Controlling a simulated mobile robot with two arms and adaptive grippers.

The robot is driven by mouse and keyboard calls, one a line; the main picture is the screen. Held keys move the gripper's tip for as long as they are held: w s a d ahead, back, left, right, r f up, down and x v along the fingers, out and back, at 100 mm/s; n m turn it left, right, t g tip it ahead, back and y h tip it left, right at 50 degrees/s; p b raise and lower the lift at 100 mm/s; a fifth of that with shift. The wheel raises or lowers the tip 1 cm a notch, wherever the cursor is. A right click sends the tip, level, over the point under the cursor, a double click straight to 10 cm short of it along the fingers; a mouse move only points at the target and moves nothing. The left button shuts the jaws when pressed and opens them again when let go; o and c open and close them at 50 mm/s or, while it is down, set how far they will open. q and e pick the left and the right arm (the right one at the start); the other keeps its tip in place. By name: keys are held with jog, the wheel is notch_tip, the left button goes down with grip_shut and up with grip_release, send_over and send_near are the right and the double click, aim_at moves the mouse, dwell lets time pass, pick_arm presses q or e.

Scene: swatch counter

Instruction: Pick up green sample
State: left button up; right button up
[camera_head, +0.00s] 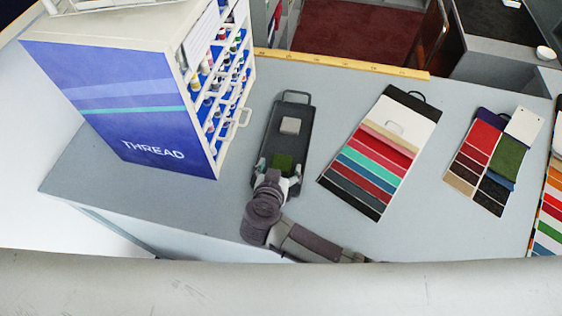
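The green sample (283,161) is a small dark green square at the near end of a long dark grey tray (290,104). My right gripper (279,168) is over this near end of the tray, its arm coming in from the lower right. Its pale fingers are spread, one on each side of the green sample. The near edge of the sample is partly hidden by the gripper. I cannot tell whether the fingers touch it. My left gripper is not in view.
A light grey sample (290,126) lies farther up the tray. A blue THREAD cabinet (121,110) stands to the left. Striped swatch cards (378,160) and (489,165) lie to the right. A yellow ruler (340,63) runs along the far edge. Bare counter surrounds the tray.

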jog(key=c, duration=0.8)
